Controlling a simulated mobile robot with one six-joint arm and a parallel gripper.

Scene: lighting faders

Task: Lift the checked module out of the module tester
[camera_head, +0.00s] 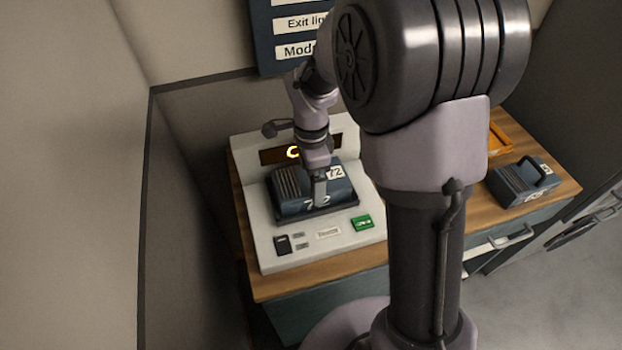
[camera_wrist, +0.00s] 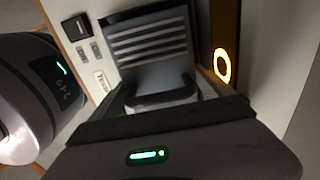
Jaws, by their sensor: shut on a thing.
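The module tester (camera_head: 262,230) is a white sloped unit on the wooden bench top. The checked module (camera_head: 287,191) is blue-grey, ribbed and marked 72. It sits in the tester's dark recess, and any gap beneath it cannot be made out. My gripper (camera_head: 319,187) comes down onto the module from above and is shut on its handle. In the wrist view the module's ribbed top (camera_wrist: 150,45) and dark handle (camera_wrist: 165,92) show in front of my gripper. The fingertips are partly hidden there.
The tester's display (camera_head: 280,156) shows a lit orange ring. A green button (camera_head: 362,223) and a dark switch (camera_head: 282,245) are at its front. Another module with a handle (camera_head: 523,181) stands at the bench's right, near an orange tray (camera_head: 497,138). A wall closes the left side.

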